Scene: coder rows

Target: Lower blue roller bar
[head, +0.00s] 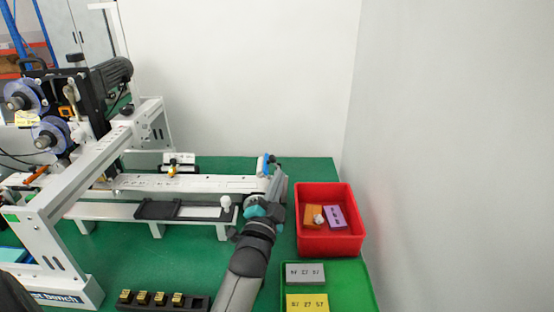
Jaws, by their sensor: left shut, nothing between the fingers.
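The blue roller bar (264,165) shows as a small blue and white piece at the right end of the machine's long white rail (195,184). It looks raised a little above the rail, and part of it is hidden behind my gripper. My left gripper (277,178) is at that rail end, just right of and below the bar. It is shut with nothing in it; I cannot tell whether it touches the bar. My right gripper is out of view.
A red bin (329,250) with orange and purple blocks stands right of my arm. A green tray (362,283) with grey and yellow blocks is in front of it. A black holder (165,304) is at the front. The white machine frame (75,190) fills the left.

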